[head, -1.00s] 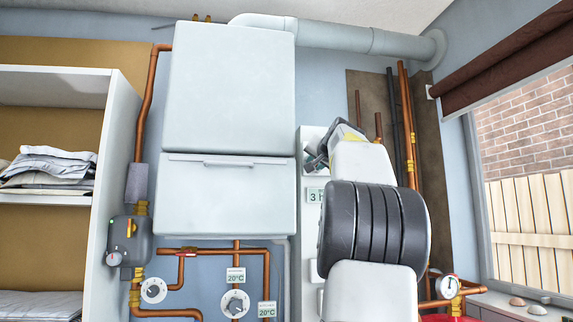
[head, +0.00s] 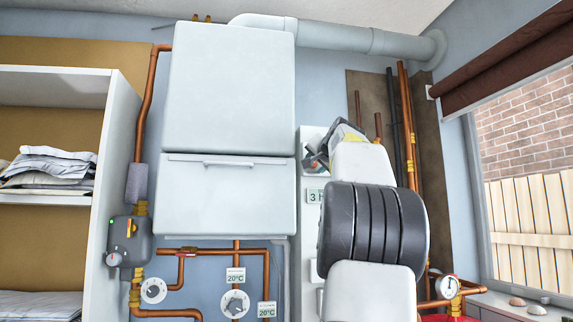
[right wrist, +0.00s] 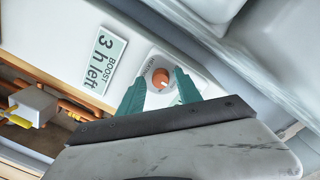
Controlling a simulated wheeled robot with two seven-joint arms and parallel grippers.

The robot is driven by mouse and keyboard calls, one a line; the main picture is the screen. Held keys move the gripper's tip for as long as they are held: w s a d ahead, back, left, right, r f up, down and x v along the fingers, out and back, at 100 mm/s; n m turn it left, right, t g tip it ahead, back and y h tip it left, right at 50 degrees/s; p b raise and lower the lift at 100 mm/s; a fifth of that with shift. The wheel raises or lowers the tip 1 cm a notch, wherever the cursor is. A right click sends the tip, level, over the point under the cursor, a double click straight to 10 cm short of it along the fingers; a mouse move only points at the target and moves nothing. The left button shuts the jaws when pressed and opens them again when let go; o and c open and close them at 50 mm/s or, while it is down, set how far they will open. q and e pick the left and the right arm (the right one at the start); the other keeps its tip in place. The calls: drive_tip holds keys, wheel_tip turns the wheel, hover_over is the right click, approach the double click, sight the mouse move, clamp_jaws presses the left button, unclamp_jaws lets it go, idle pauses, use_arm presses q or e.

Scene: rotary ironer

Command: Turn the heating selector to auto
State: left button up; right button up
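A round selector with an orange centre knob (right wrist: 161,78) on a pale dial sits on a white panel in the right wrist view. My left gripper is not in view.
A large white boiler (head: 226,140) hangs left of the panel. Copper pipes with dials (head: 236,304) run below it. A shelf with folded laundry (head: 48,167) stands at the left. A pressure gauge (head: 447,287) and a window are at the right.

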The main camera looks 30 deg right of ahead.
drive_tip(key=shift+s, duration=0.1)
drive_tip(key=v, duration=0.7)
drive_tip(key=shift+s+a, duration=0.15)
drive_tip(key=shift+s, duration=0.15)
idle(0.5)
